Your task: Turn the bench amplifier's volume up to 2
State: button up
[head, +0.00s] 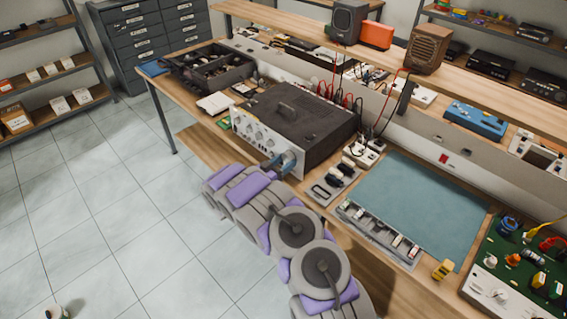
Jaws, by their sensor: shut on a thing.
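The bench amplifier (294,112) is a dark-topped box with a top handle and a pale front panel (262,138) bearing several round knobs. It stands on the wooden workbench in the head view. My grey and purple arm reaches up from the bottom to its front. My gripper (281,162) is at the near right end of the front panel, shut on the volume knob. The gripper hides that knob, so its pointer and the scale marks cannot be read.
A teal mat (415,205) lies right of the amplifier, with a grey parts tray (375,236) along its front. A green circuit board (520,262) is at the far right. A black divided bin (208,72) stands to the left. The tiled floor at left is mostly clear.

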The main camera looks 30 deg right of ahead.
jog(key=c, duration=0.4)
jog(key=shift+a, duration=0.1)
jog(key=shift+w+m+p, duration=0.1)
jog(key=shift+m+p, duration=0.2)
jog(key=shift+p, duration=0.05)
jog(key=m+p, duration=0.3)
jog(key=m, duration=0.1)
jog(key=shift+w+r+m, duration=0.1)
jog(key=shift+r+m, duration=0.05)
jog(key=shift+m, duration=0.15)
jog(key=m, duration=0.5)
jog(key=shift+w+a, duration=0.1)
jog(key=m, duration=0.3)
jog(key=m+b, duration=0.1)
jog(key=m, duration=0.1)
jog(key=m+b, duration=0.1)
jog(key=shift+f+m+b, duration=0.2)
jog(key=shift+m+b, duration=0.1)
jog(key=shift+m, duration=0.1)
jog(key=m+b, duration=0.4)
jog(key=shift+r, duration=0.1)
jog(key=shift+m, duration=0.3)
